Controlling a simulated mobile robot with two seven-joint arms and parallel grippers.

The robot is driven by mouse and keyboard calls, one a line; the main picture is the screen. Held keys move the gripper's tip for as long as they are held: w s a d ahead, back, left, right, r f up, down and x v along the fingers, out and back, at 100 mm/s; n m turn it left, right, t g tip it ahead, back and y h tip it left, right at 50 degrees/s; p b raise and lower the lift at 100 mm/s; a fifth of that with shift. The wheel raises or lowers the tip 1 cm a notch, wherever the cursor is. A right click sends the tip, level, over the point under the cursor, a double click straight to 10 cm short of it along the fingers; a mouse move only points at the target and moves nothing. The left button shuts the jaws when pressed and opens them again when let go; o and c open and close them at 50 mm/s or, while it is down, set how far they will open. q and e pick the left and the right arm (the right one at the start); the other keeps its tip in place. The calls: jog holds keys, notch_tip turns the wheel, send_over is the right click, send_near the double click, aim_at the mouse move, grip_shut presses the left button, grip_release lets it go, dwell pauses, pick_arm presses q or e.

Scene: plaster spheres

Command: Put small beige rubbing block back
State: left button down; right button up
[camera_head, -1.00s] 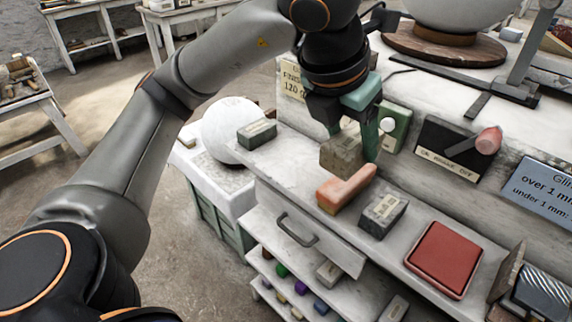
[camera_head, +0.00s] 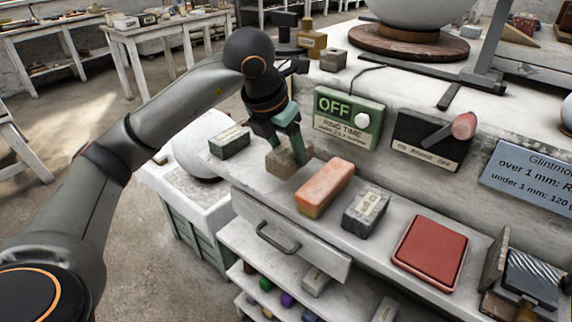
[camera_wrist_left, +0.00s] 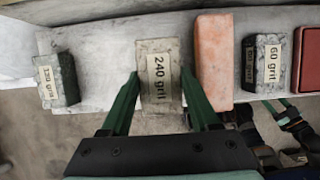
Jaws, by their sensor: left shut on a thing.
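The small beige-grey rubbing block (camera_head: 281,163) is at the left part of the ledge (camera_head: 385,235), between a green-grey block and an orange block. In the left wrist view its label reads "240 grit" (camera_wrist_left: 160,92). My left gripper (camera_head: 287,150) points down and is shut on it. In the left wrist view its green fingers lie along both sides of the block. The block looks level and at or very close to the ledge top; its underside is hidden, so contact is not certain. My right gripper is not seen in the head view.
The green-grey block (camera_head: 230,142) is to the left, labelled 120 grit in the wrist view. The orange block (camera_head: 325,188), 60 grit block (camera_head: 366,212) and red pad (camera_head: 430,252) lie to the right. A green OFF panel (camera_head: 349,120) stands behind. A drawer (camera_head: 300,250) is below.

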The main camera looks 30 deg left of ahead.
pick_arm(q)
jog(key=shift+w+a+f, duration=0.25)
jog(key=shift+a+f, duration=0.05)
jog(key=shift+f, duration=0.15)
notch_tip(320, 180, down, 3)
jog(key=shift+a+f, duration=0.1)
jog(key=shift+w, duration=0.1)
jog(key=shift+f+b, duration=0.15)
jog(key=shift+b, duration=0.25)
jog(key=shift+c, duration=0.6)
grip_release()
